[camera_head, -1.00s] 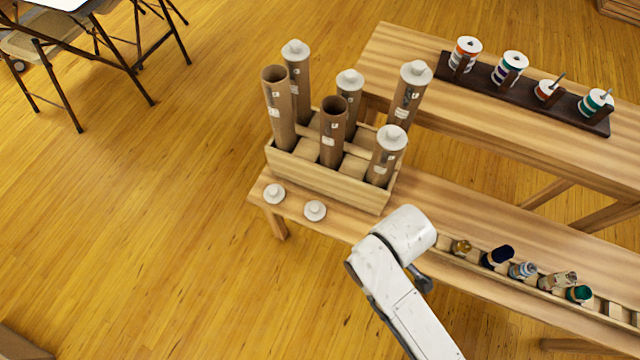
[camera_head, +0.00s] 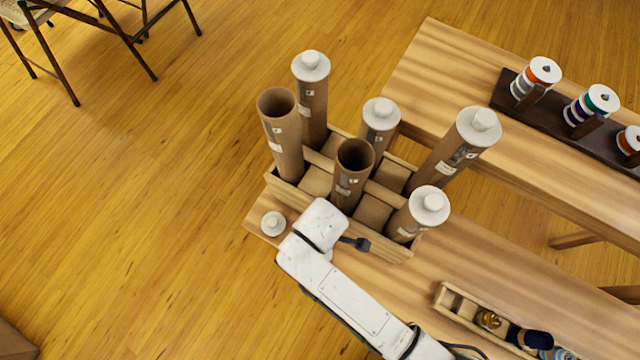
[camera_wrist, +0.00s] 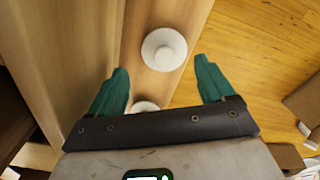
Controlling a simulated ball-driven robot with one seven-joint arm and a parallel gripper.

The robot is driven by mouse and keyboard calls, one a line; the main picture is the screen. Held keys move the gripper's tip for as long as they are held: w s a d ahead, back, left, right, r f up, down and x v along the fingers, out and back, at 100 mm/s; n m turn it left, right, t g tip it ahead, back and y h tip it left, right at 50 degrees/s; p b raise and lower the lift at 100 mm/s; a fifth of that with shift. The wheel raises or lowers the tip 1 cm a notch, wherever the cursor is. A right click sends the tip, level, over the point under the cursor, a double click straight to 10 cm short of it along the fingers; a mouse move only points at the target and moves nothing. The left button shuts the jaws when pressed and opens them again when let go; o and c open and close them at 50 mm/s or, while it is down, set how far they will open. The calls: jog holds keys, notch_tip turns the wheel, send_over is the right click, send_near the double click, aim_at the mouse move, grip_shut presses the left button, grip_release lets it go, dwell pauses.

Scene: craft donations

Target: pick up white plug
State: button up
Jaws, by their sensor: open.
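One loose white plug (camera_head: 273,223) lies on the bench's left end in the head view, just left of my arm. Two loose white plugs show in the wrist view. One (camera_wrist: 164,49) is in full sight a little ahead, between the fingertips in the picture. The other (camera_wrist: 145,107) is mostly hidden behind my gripper's palm edge; in the head view my arm hides it. My gripper (camera_wrist: 161,66) is open, with its teal fingers wide apart above the bench and nothing between them. In the head view the fingers are hidden under my arm.
A wooden crate (camera_head: 286,190) holds several upright cardboard tubes, some with white plugs and two open-topped (camera_head: 276,104) (camera_head: 355,156). It stands close behind my arm. A narrow bottle rack (camera_head: 447,300) is at right. A second table (camera_head: 450,80) carries a spool rack (camera_head: 505,97).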

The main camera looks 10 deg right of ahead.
jog(key=shift+s+f+b, duration=0.15)
jog(key=shift+f+b, duration=0.2)
jog(key=shift+f, duration=1.25)
jog(key=shift+s+f+b, duration=0.15)
jog(key=shift+f+b, duration=0.15)
jog(key=shift+f, duration=1.25)
jog(key=c, duration=0.7)
